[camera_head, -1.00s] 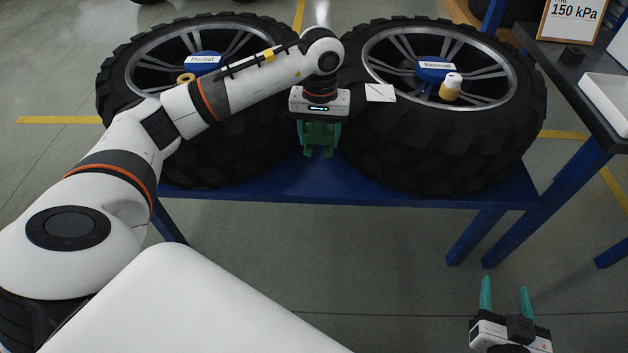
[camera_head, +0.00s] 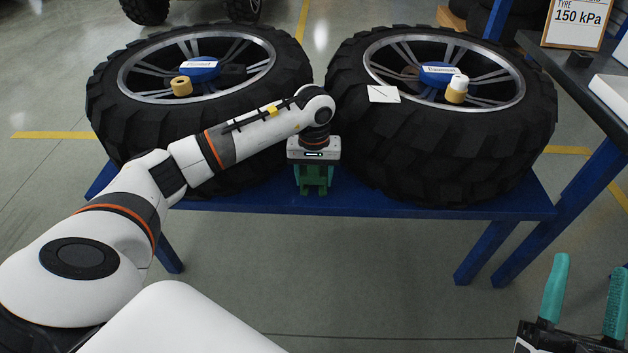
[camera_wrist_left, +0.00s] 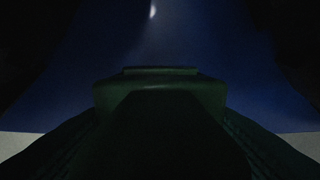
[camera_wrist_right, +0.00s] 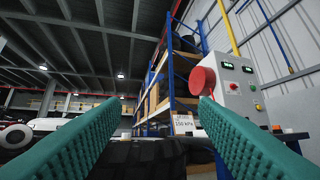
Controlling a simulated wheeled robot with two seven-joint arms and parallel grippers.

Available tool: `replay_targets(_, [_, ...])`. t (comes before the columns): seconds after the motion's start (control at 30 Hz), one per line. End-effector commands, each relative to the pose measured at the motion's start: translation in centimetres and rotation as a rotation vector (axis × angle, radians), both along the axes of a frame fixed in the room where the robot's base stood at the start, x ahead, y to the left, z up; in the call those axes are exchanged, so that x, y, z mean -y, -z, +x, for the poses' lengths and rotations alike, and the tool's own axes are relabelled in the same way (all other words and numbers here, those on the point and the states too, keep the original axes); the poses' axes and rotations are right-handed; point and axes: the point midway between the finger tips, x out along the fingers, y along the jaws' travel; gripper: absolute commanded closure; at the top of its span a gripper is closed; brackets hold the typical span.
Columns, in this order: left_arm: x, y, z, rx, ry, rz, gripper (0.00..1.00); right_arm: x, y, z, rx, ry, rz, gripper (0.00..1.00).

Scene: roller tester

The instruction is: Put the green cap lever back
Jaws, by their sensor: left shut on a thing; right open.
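My left gripper (camera_head: 314,190) points down between the two tyres, over the blue bench. It is shut on the green cap lever (camera_head: 313,173), of which only a small part shows between the fingers. In the left wrist view the lever (camera_wrist_left: 160,85) is a dark green block against the blue bench; its lower part is in shadow. Whether it touches the bench I cannot tell. My right gripper (camera_head: 590,264) is open and empty at the lower right; its teal fingers also show wide apart in the right wrist view (camera_wrist_right: 160,100).
The left tyre (camera_head: 115,110) and right tyre (camera_head: 440,165) lie on the blue bench (camera_head: 400,208). A tan ring (camera_head: 181,86) and a white-topped tan piece (camera_head: 456,90) sit on their wheels. A white card (camera_head: 384,94) lies on the right tyre. A dark side table (camera_head: 580,85) stands right.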

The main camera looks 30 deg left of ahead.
Motion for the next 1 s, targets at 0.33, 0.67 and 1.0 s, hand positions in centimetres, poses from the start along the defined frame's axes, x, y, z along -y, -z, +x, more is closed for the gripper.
replay_targets(0.33, [0.0,0.9,0.0,0.002,0.0,-0.001,1.0,0.0,-0.9,-0.7,0.071,-0.004,0.02,0.45])
replay_targets(0.67, [0.0,1.2,0.0,0.001,0.0,0.0,0.33,0.1,-1.4,-1.1,0.116,-0.006,0.032,0.45])
replay_targets(1.0, [0.0,1.2,0.0,0.001,0.0,0.0,0.21,0.1,-1.4,-1.1,0.113,-0.005,0.032,0.45])
